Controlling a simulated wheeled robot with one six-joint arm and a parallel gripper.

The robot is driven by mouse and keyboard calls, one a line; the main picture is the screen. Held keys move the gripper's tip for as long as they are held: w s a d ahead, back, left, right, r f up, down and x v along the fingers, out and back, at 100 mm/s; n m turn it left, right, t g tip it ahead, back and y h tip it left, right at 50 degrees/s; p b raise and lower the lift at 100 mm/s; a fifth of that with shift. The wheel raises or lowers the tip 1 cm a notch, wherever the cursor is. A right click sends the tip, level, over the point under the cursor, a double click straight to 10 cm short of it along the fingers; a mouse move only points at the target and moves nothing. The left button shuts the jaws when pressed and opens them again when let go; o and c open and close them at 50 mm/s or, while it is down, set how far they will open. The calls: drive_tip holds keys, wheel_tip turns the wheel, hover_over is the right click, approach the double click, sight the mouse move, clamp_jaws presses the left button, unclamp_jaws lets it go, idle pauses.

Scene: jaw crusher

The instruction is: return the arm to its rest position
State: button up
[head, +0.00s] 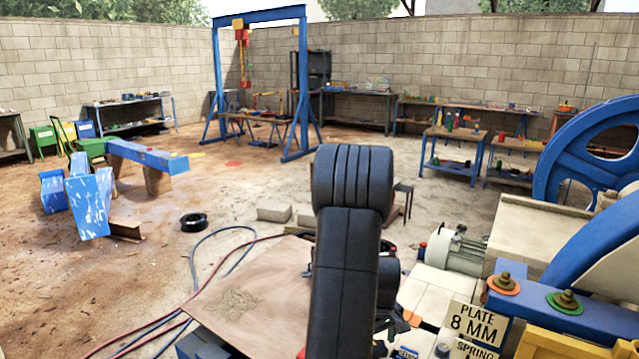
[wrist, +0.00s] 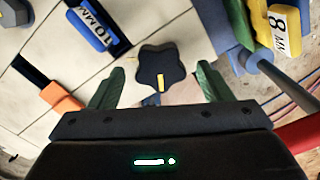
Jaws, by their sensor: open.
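My gripper (wrist: 161,72) shows in the wrist view with its two green fingers wide apart. Nothing is held between them. A dark star-shaped knob (wrist: 158,62) with a yellow mark lies just beyond the fingers, over pale tiles. I cannot tell how far below the fingertips it is. In the head view my black arm rises in the middle of the picture, bent at the top. My gripper cannot be made out there.
In the wrist view a blue 10 MM block (wrist: 94,27), a yellow 8 MM block (wrist: 284,28) and an orange block (wrist: 61,97) lie nearby. In the head view the crusher's blue flywheel (head: 562,152) and PLATE 8 MM sign (head: 474,322) stand right.

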drive_tip(key=shift+f, duration=0.65)
drive_tip(key=shift+r, duration=0.1)
